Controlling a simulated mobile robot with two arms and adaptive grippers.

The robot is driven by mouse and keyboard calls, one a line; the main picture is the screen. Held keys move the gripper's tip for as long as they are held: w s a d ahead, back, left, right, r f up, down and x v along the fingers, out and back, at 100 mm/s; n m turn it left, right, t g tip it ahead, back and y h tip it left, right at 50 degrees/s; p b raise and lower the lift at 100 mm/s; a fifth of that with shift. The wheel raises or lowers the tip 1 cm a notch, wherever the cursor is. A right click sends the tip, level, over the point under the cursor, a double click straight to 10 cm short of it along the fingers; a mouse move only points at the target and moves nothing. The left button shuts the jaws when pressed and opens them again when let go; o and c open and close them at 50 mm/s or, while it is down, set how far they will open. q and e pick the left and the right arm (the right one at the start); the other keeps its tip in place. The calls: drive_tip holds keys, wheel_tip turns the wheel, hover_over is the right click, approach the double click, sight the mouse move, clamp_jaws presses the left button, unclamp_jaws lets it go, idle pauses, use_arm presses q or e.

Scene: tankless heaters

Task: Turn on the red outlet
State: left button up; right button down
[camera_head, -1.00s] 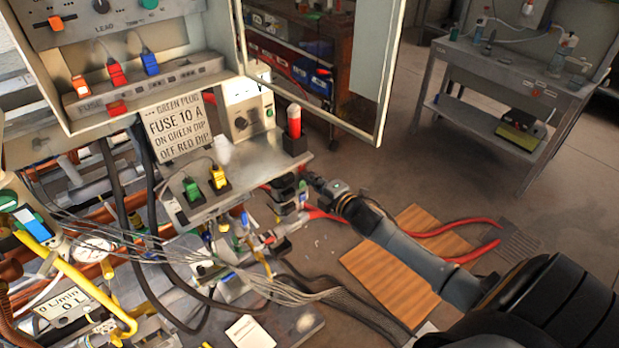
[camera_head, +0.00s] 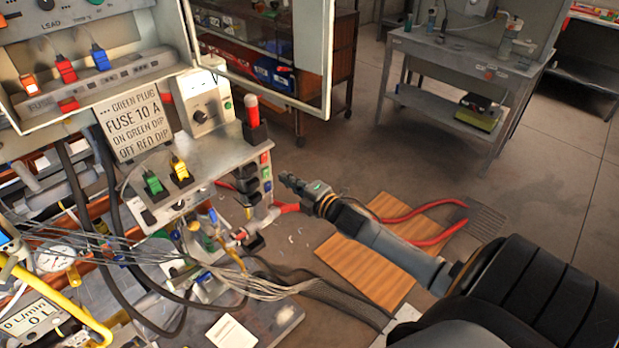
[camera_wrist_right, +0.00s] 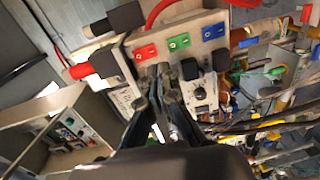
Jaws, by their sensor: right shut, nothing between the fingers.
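A panel on the right end of the bench carries a red switch (camera_head: 265,158), a green switch (camera_head: 266,172) and a blue switch (camera_head: 268,187). In the right wrist view the red switch (camera_wrist_right: 145,52), green switch (camera_wrist_right: 179,42) and blue switch (camera_wrist_right: 214,31) sit in a row. Black sockets or plugs (camera_wrist_right: 220,60) are beside them, partly behind the fingers. My right gripper (camera_head: 285,179) is shut and empty, just right of the panel and apart from it in the head view. In the wrist view its fingertips (camera_wrist_right: 163,78) point at the panel below the red switch. Switch positions are unclear.
A red-topped post (camera_head: 253,120) stands at the bench corner. An open cabinet door (camera_head: 265,97) hangs above. Floor to the right is fairly clear, with a wooden mat (camera_head: 365,265) and red hose.

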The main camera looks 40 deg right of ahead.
use_arm(q)
drive_tip(key=shift+w+f+b, duration=0.7)
drive_tip(key=shift+w+f, duration=0.05)
drive_tip(key=shift+w, duration=0.2)
use_arm(e)
drive_tip(key=s+f, duration=0.1)
drive_tip(key=s, duration=0.6)
drive_tip(key=shift+d, duration=0.4)
drive_tip(key=shift+w+f, duration=0.1)
